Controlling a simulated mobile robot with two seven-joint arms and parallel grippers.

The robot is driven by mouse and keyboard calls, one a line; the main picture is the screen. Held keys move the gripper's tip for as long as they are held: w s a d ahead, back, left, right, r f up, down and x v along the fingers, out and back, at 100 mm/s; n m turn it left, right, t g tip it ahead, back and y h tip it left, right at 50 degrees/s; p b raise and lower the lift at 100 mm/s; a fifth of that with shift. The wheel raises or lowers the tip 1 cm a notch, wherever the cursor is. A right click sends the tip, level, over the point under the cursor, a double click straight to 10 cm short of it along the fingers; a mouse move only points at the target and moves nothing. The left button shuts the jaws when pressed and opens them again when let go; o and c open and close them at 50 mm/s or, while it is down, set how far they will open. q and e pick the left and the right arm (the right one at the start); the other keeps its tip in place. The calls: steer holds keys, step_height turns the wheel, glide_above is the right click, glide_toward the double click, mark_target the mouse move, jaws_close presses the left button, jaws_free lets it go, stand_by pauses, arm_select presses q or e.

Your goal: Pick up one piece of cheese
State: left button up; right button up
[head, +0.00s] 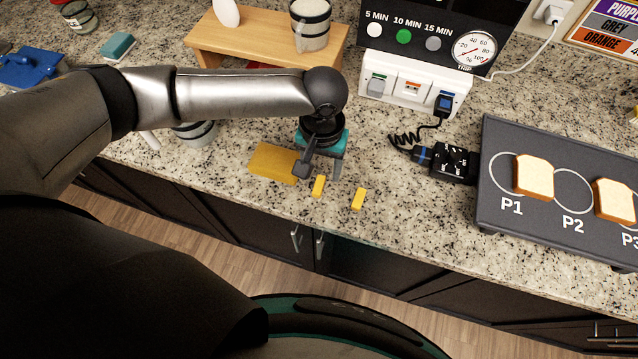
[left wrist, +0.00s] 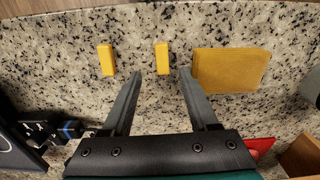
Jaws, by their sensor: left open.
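Two small yellow cheese pieces lie apart on the granite counter. The nearer one to my gripper is the left piece (head: 318,186) in the head view, which shows in the left wrist view (left wrist: 162,58) just beyond the fingertips, in line with the gap. The other piece (head: 358,199) lies to its right in the head view and shows at the left of the wrist view (left wrist: 107,60). A larger yellow block (head: 271,164) lies left of them, also in the wrist view (left wrist: 230,70). My left gripper (head: 320,173) is open and empty, pointing down; its fingertips show in the wrist view (left wrist: 160,72).
A dark griddle (head: 545,215) with bread slices (head: 534,177) stands at the right. A wooden shelf (head: 262,42), a white switch box (head: 412,88) and a black plug device (head: 450,162) are behind. The counter's front edge is close to the cheese pieces.

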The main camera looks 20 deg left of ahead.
mark_target(319, 183)
arm_select(q)
steer(key=f, duration=0.5)
steer(key=shift+a, duration=0.2)
jaws_close()
stand_by(0.3)
